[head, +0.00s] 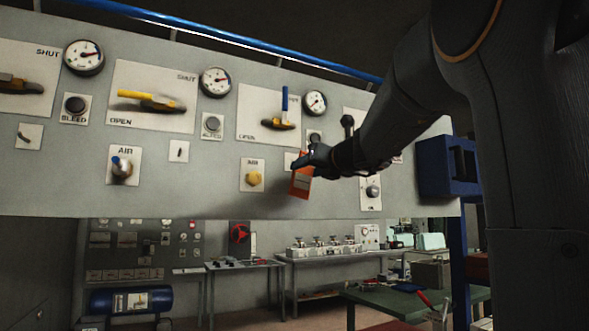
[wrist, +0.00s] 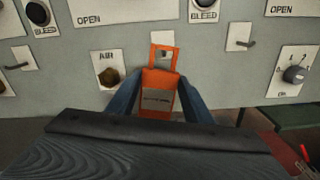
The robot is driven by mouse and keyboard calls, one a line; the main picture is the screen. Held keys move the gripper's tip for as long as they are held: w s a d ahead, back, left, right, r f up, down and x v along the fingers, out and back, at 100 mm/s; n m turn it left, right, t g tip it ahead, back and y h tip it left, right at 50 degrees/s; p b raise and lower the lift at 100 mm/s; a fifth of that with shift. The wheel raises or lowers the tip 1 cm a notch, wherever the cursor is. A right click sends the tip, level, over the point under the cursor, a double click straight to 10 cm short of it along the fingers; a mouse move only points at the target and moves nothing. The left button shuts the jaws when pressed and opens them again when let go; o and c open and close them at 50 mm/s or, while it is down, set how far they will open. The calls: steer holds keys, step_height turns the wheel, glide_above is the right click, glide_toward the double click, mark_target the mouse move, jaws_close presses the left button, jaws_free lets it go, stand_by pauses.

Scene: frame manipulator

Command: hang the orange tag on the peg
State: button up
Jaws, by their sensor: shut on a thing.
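The orange tag (head: 300,184) hangs upright from my gripper (head: 304,162) in front of the grey panel. In the wrist view, the tag (wrist: 158,82) sits between the two blue fingers of my gripper (wrist: 160,86), which is shut on it. The tag has a pale label below and an open square loop at its top. A pale peg plate (wrist: 168,34) stands behind the loop, and a small dark shape shows through the opening. I cannot tell whether the loop is around that peg or only in front of it.
Other small pegs on pale plates stand to the left (wrist: 18,65) and right (wrist: 241,44). A brass AIR knob (wrist: 108,78) is left of the tag, and a rotary switch (wrist: 294,74) is at far right. A blue-handled valve (head: 285,107) is above.

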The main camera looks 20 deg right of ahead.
steer(key=shift+w+a+f, duration=0.1)
steer(key=shift+w+a, duration=0.05)
steer(key=shift+w, duration=2.6)
steer(key=shift+w+f+b, duration=0.3)
steer(key=shift+w+f, duration=0.15)
steer(key=shift+w, duration=0.25)
steer(key=o, duration=1.3)
steer(key=shift+c, duration=0.2)
steer(key=shift+s, duration=0.1)
